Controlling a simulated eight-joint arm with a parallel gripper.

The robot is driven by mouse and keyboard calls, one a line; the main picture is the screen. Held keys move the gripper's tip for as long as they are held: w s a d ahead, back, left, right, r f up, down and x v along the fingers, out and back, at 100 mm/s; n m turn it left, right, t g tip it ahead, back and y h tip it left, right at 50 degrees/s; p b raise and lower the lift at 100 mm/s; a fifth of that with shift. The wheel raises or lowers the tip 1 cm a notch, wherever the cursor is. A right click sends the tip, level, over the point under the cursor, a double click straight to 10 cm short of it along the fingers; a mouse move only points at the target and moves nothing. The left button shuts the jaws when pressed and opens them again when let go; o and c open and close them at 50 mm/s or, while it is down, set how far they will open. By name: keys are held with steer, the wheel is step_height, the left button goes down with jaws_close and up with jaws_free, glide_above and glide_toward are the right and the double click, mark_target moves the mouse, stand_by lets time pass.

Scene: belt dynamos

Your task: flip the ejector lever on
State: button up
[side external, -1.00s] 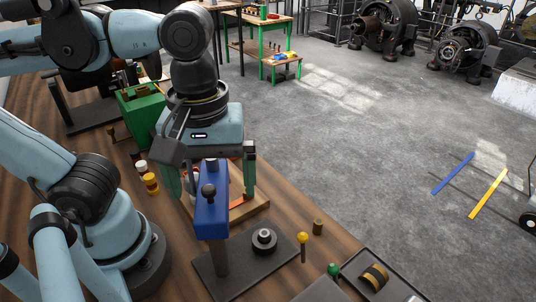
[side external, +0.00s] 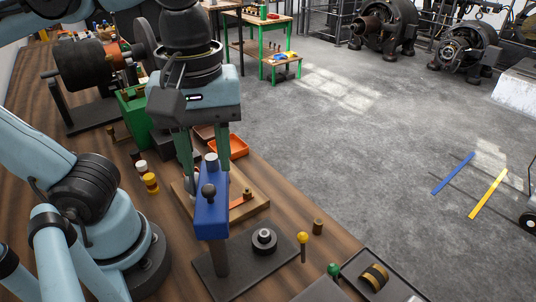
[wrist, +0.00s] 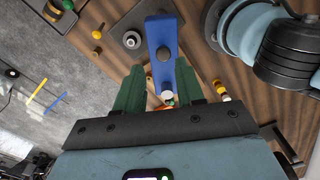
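No part is clearly marked as the ejector lever. An orange lever-like bar (side external: 241,201) lies on a wooden board (side external: 262,192), partly hidden behind a blue press arm (side external: 212,215) with a black knob. A yellow-knobbed pin (side external: 302,238) stands near the press base. My gripper (side external: 206,172) is above the board, behind the blue arm, pointing down.
The press base (side external: 238,270) carries a dark round part (side external: 264,240). An orange tray (side external: 236,147) and a green box (side external: 135,115) stand behind. Yellow and white small parts (side external: 150,183) stand left. A dark tray (side external: 375,290) is at the front right.

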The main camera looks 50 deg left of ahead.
steer(key=w+r, duration=0.1)
steer(key=w+d+r+n+g, duration=0.1)
steer(key=w, duration=0.1)
steer(key=shift+d, duration=0.1)
jaws_close()
steer(key=w+f+n+g+h, duration=0.2)
steer(key=w+n+g+h, duration=0.15)
steer(key=w, duration=1.45)
step_height(320, 180, down, 8)
steer(key=shift+a+t, duration=0.35)
steer(key=shift+a, duration=0.05)
steer(key=shift+f, duration=0.15)
